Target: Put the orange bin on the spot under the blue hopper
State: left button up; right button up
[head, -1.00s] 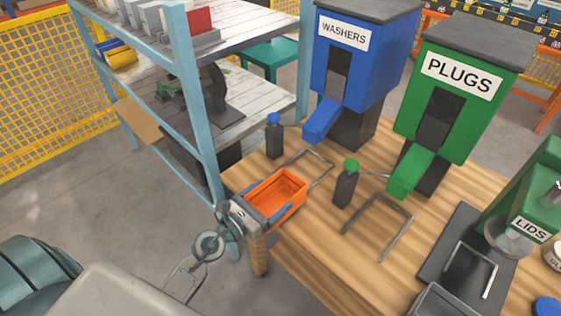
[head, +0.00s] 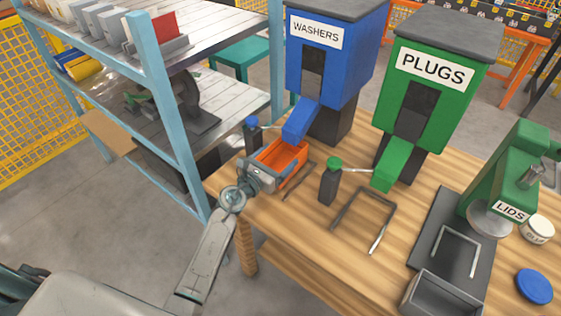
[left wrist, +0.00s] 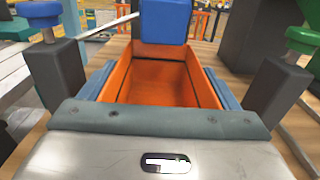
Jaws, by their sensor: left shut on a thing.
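The blue hopper (head: 333,60), labelled WASHERS, stands on the wooden table with its blue chute (head: 299,121) pointing down to the front. The orange bin (head: 290,163) is below and just in front of that chute, within the bracket marking the spot (head: 301,180). My left gripper (head: 271,170) is shut on the orange bin, with fingers along its sides. In the left wrist view the empty bin (left wrist: 160,80) fills the middle, with the blue chute (left wrist: 165,22) over its far end. I cannot tell whether the bin touches the table. My right gripper is not in view.
A blue-topped post (head: 253,135) stands left of the bin and a green-topped post (head: 329,182) right of it. The green PLUGS hopper (head: 432,85) and its empty bracket (head: 365,215) are further right. A blue-framed shelf (head: 172,110) is at left.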

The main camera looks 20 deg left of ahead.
aim_at(281, 169)
pick_arm(q)
jog(key=shift+x, duration=0.75)
notch_tip(281, 169, down, 3)
jog(key=shift+w+r+b, duration=0.1)
jog(key=shift+b, duration=0.55)
jog(key=shift+f, duration=0.4)
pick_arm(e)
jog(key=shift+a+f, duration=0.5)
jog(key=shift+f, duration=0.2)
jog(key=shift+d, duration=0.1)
pick_arm(q)
jog(key=shift+f, duration=0.2)
jog(key=o, duration=0.9)
jog(key=shift+r, duration=0.1)
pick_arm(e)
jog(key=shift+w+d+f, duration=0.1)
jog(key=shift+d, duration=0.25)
